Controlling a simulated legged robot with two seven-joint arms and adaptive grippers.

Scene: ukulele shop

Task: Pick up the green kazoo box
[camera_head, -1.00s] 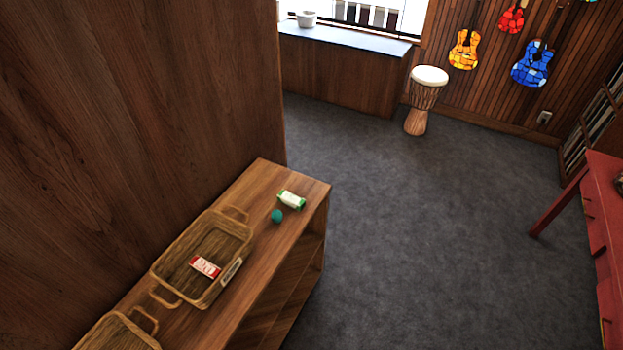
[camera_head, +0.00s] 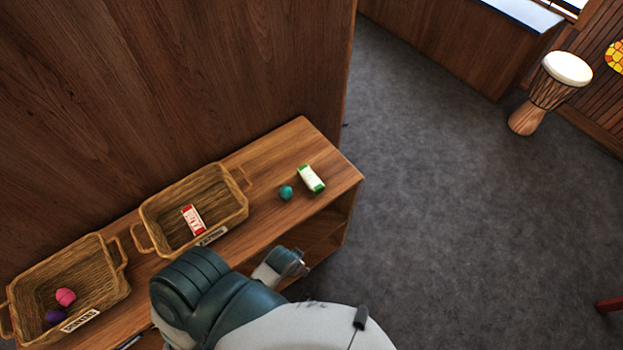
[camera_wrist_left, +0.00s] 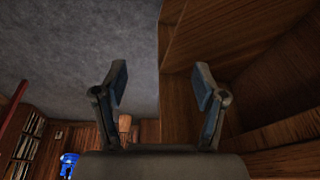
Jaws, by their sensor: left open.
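The green kazoo box (camera_head: 311,179) is a small white box with green ends. It lies on the wooden shelf top near its right end, beside a teal ball (camera_head: 286,192). My left arm reaches up from the bottom of the head view, its far end below the shelf's front edge; the fingers are hard to make out there. In the left wrist view my left gripper (camera_wrist_left: 160,85) is open with nothing between its fingers. The wrist view shows the wooden shelf's side and compartments at right, but not the box. My right gripper is not in view.
One wicker basket (camera_head: 246,212) on the shelf holds a red-and-white box (camera_head: 193,220). Another basket (camera_head: 128,290) labelled "SHAKERS" holds a pink ball (camera_head: 65,297) and a purple one (camera_head: 56,317). A tall wooden panel stands behind. Open grey floor lies right, with a drum (camera_head: 549,92).

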